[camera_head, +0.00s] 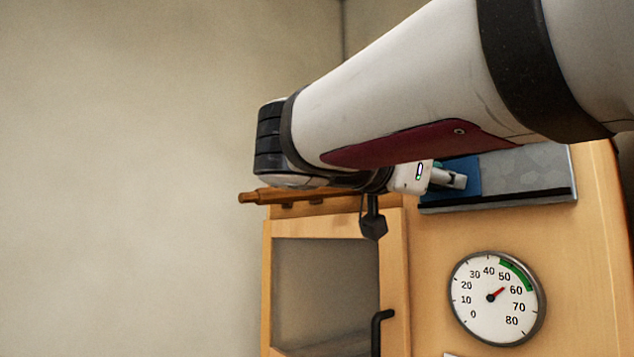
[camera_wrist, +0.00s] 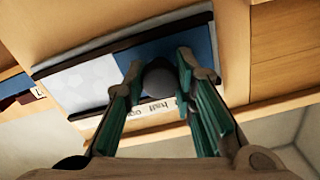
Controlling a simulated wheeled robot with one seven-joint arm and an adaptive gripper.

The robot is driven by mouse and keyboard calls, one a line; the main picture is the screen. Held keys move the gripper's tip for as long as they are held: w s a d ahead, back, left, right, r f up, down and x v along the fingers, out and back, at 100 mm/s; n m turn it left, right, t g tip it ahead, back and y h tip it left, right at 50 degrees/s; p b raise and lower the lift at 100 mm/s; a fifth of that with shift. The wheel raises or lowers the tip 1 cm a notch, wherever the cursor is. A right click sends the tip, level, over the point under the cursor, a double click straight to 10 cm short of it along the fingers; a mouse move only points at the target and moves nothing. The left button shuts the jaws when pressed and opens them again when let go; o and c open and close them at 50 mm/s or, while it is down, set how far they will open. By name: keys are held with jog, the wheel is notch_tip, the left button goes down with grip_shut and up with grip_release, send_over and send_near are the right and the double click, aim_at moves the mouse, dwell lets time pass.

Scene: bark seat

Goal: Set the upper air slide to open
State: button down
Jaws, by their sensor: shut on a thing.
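The upper air slide sits on the wooden front, in dark rails. It shows a grey metal plate (camera_head: 525,172) and a blue part (camera_head: 462,174). In the wrist view the grey plate (camera_wrist: 85,85) is at left and the blue part (camera_wrist: 200,42) at right. My gripper (camera_wrist: 161,70) has its green-padded fingers shut on the slide's dark round knob (camera_wrist: 159,79). The knob is in front of the blue part. A label strip (camera_wrist: 145,106) below reads "half" upside down near the fingers, with "open" partly visible to its left. In the head view my arm hides most of the gripper.
A round dial (camera_head: 497,298) with a red pointer near 55 to 60 is below the slide. A glazed wooden door (camera_head: 325,290) with a black handle (camera_head: 377,330) is at left. A wooden bar (camera_head: 262,195) sticks out above the door. The wall at left is bare.

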aim_at(515, 171)
jog(key=shift+s+d+f+b, duration=0.1)
jog(key=shift+s+d+b, duration=0.2)
jog(key=shift+b, duration=0.45)
jog(key=s+d+b, duration=0.1)
jog(key=s, duration=0.1)
jog(key=s+d+b, duration=0.1)
jog(key=s+b, duration=0.1)
jog(key=s+d+b, duration=0.2)
jog(key=shift+s+d, duration=0.1)
jog(key=shift+s, duration=0.05)
jog(key=c, duration=1.3)
grip_release()
jog(key=shift+s, duration=0.15)
jog(key=shift+s+a, duration=0.1)
jog(key=shift+a, duration=0.3)
jog(key=v, duration=1.1)
jog(key=shift+s+a, duration=0.1)
jog(key=shift+s, duration=0.1)
jog(key=shift+w, duration=0.1)
